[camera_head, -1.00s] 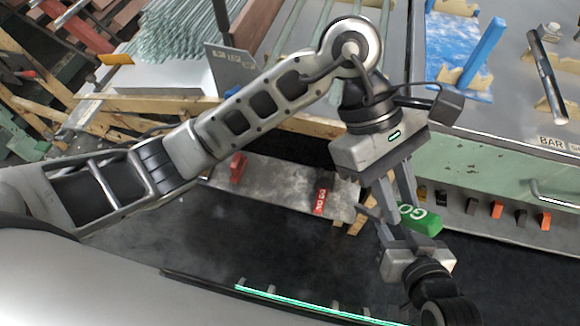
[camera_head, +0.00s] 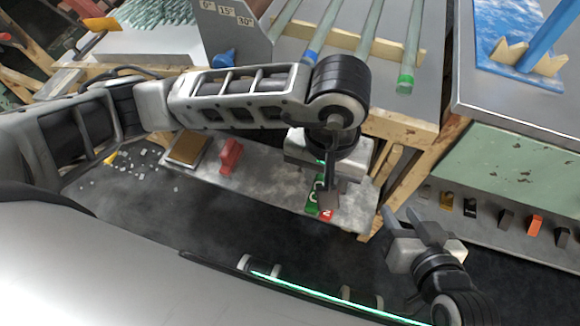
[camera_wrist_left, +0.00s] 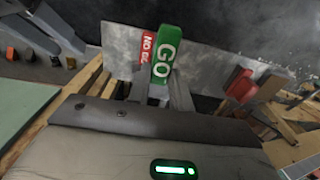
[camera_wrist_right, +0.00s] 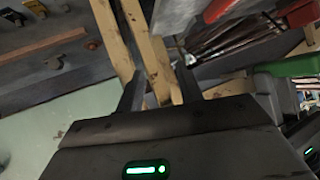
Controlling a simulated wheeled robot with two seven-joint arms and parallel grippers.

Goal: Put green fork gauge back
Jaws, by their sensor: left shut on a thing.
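The green fork gauge (camera_head: 312,197), marked GO, is between the fingers of my left gripper (camera_head: 326,193), which is shut on it. In the left wrist view the green gauge (camera_wrist_left: 165,55) stands out beyond the fingertips, its lettering facing the camera. It is over the grey metal shelf (camera_head: 262,178), close beside the red NO GO gauge (camera_head: 327,214). I cannot tell whether it touches the shelf. My right gripper (camera_head: 412,222) is open and empty, to the right of the shelf. Its two fingers also show apart in the right wrist view (camera_wrist_right: 160,95).
A red block (camera_head: 231,156) and a brown block (camera_head: 188,150) are on the shelf's left part. Wooden bench legs (camera_head: 400,180) stand right of the shelf. Glass tubes (camera_head: 370,30) lie on the bench above. A green-fronted cabinet (camera_head: 520,165) with several small blocks is at right.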

